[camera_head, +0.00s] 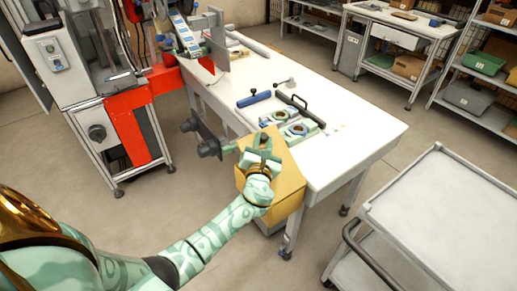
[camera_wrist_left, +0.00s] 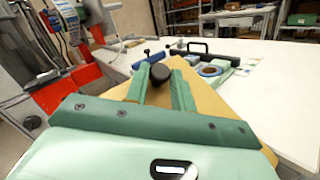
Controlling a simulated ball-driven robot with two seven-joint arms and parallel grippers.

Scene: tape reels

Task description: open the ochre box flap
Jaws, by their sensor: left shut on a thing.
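The ochre box (camera_head: 287,200) stands against the near end of the white table. Its ochre flap (camera_head: 284,163) shows as a broad flat panel on top, and it also fills much of the space past the fingers in the left wrist view (camera_wrist_left: 215,115). A small black knob (camera_wrist_left: 160,72) shows between the fingertips. My left gripper (camera_head: 262,143) is over the flap, its fingers shut on the knob. The hand hides part of the flap, and I cannot tell how far the flap is open. My right gripper is not in view.
The white table (camera_head: 355,130) holds a blue roller (camera_head: 254,99), a black handle (camera_head: 300,108) and pale reel fixtures (camera_head: 298,130). A dark bracket with knobs (camera_head: 207,140) is left of the box. A grey cart (camera_head: 440,215) stands at right, with floor between.

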